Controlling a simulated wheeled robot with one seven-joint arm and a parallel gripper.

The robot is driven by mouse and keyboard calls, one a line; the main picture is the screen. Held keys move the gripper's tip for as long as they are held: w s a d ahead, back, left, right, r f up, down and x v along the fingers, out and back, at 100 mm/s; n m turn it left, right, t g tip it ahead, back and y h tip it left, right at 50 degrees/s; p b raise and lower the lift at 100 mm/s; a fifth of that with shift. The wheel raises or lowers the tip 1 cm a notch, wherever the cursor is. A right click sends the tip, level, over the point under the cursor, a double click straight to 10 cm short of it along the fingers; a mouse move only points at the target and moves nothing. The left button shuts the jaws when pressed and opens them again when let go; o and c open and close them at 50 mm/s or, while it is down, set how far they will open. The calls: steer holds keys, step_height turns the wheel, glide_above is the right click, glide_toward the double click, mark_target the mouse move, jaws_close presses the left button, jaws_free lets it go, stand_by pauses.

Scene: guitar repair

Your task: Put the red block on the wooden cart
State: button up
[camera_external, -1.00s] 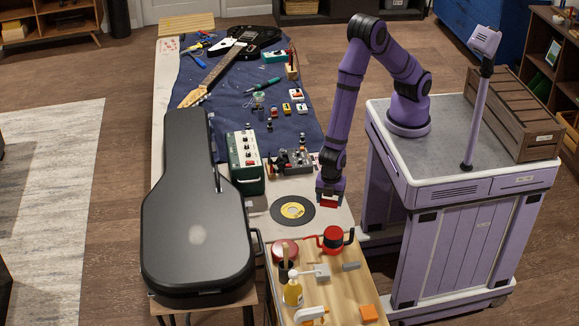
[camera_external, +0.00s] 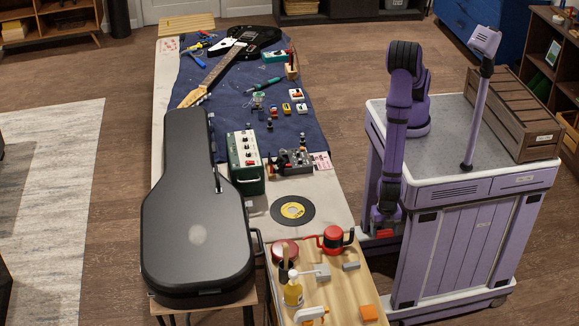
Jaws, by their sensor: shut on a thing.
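My gripper (camera_external: 382,222) hangs low beside my base, to the right of the workbench. It is shut on the red block (camera_external: 384,233), which shows as a small red patch under the fingers. The wooden cart (camera_external: 343,289), with a light wood top, stands at the bottom of the view, below and left of my gripper. The block is apart from the cart top, past its upper right corner. The fingers are too small to make out clearly.
The cart top carries a red and black mug (camera_external: 333,239), a yellow bottle (camera_external: 293,291), a grey block (camera_external: 351,266) and an orange block (camera_external: 369,313). Bare wood lies between them. A black guitar case (camera_external: 196,215) stands to the left. A vinyl record (camera_external: 292,210) lies on the workbench.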

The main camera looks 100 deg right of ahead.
step_height(320, 180, down, 2)
steer(key=shift+f, duration=0.2)
steer(key=shift+w+a+f, duration=0.1)
steer(key=shift+f, duration=0.1)
glide_above(354, 277)
steer(key=shift+f, duration=2.5)
steer(key=shift+f, duration=0.1)
steer(key=o, duration=0.9)
steer(key=shift+o, duration=0.2)
step_height(354, 277, up, 12)
